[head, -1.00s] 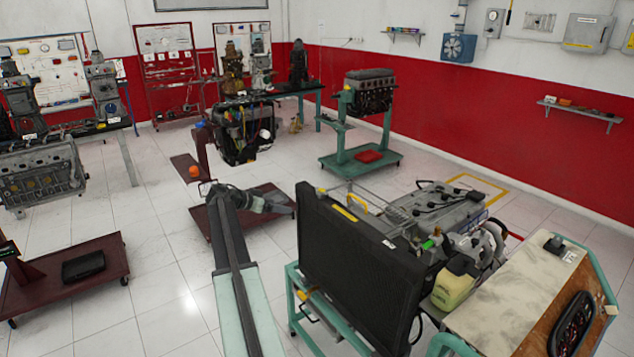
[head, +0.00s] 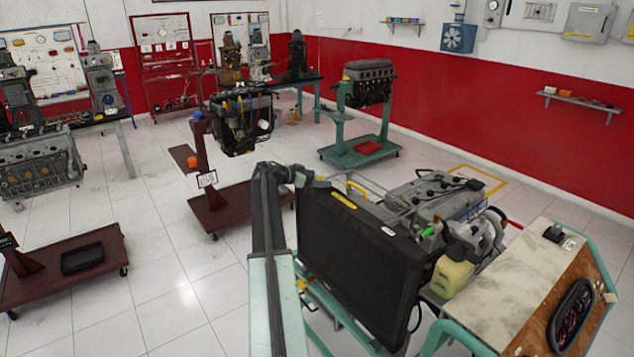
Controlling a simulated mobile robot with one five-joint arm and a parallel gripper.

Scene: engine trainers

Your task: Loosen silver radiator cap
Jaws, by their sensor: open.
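The black radiator (head: 358,262) stands upright at the front of the engine trainer, with a yellow label (head: 343,199) on its top edge. My gripper (head: 306,177) is open at the far left end of the radiator's top edge, beside or just over it. I cannot tell whether it touches anything. I cannot make out the silver radiator cap; it is too small to see or hidden behind my gripper.
The engine (head: 437,197) sits behind the radiator, with a pale yellow tank (head: 453,277) at its right. A control panel board (head: 530,275) is at the right. A dark red stand (head: 225,207) is at the left, with clear floor in front.

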